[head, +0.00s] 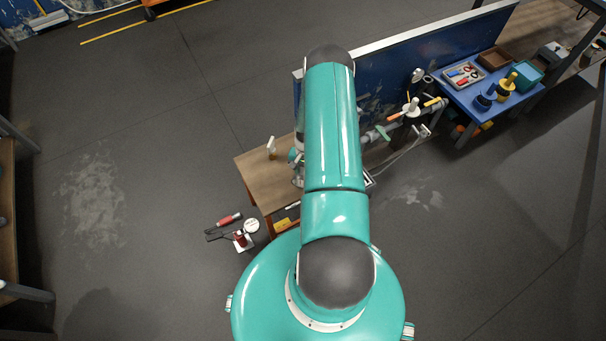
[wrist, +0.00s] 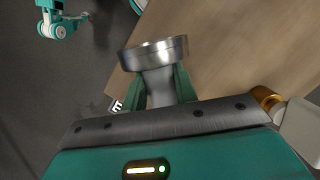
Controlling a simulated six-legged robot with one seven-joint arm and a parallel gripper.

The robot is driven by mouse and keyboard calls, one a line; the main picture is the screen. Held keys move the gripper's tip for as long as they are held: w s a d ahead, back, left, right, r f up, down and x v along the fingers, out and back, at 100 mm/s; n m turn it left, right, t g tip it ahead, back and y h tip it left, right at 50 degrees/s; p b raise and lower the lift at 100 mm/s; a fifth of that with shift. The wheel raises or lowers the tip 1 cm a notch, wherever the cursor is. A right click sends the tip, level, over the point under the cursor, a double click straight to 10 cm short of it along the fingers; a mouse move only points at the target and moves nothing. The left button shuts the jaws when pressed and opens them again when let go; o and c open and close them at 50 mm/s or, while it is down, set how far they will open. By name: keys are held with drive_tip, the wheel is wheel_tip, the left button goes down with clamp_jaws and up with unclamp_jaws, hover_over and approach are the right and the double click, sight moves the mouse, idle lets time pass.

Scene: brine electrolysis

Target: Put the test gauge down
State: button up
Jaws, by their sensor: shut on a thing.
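My gripper (wrist: 160,86) shows in the wrist view with its green fingers shut on a silvery metal piece, taken to be the test gauge (wrist: 155,54). The gauge has a wide round rim and a narrower neck between the fingers. The wooden table top (wrist: 228,55) lies behind it. I cannot tell whether the gauge touches the table. In the head view my arm covers most of the gripper and hides the gauge; the wooden table (head: 262,180) shows left of the arm.
A small white item (head: 271,146) stands on the table. A brass-coloured ring (wrist: 265,98) is close at the gripper's right. A blue panel (head: 440,50) rises behind the pipework. A blue table (head: 463,95) with trays stands at right. Tools (head: 225,221) are at lower left.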

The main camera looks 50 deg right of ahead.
drive_tip(key=shift+f, duration=0.55)
drive_tip(key=shift+f, duration=0.1)
drive_tip(key=o, duration=1.1)
drive_tip(key=shift+c, duration=0.2)
